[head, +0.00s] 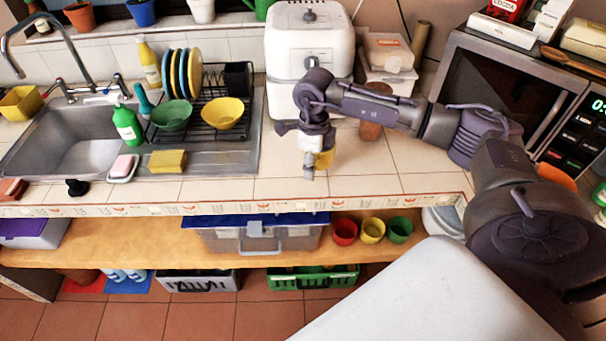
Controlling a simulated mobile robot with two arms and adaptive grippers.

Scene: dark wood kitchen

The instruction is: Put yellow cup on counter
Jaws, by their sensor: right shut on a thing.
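My right gripper (309,171) points down over the tiled counter (280,188), in front of the white appliance. It is shut on a yellow cup (325,159), which shows only in part behind the fingers. I cannot tell whether this cup touches the counter or is held just above it. Another yellow cup (372,230) stands on the wooden shelf below, between a red cup (344,232) and a green cup (399,229). My left gripper is not in view.
A white appliance (309,60) stands behind the gripper. A brown jar (370,127) is to its right, below my arm. The dish rack (216,108) with bowls and the sink (77,154) are to the left. A microwave (505,85) is at right.

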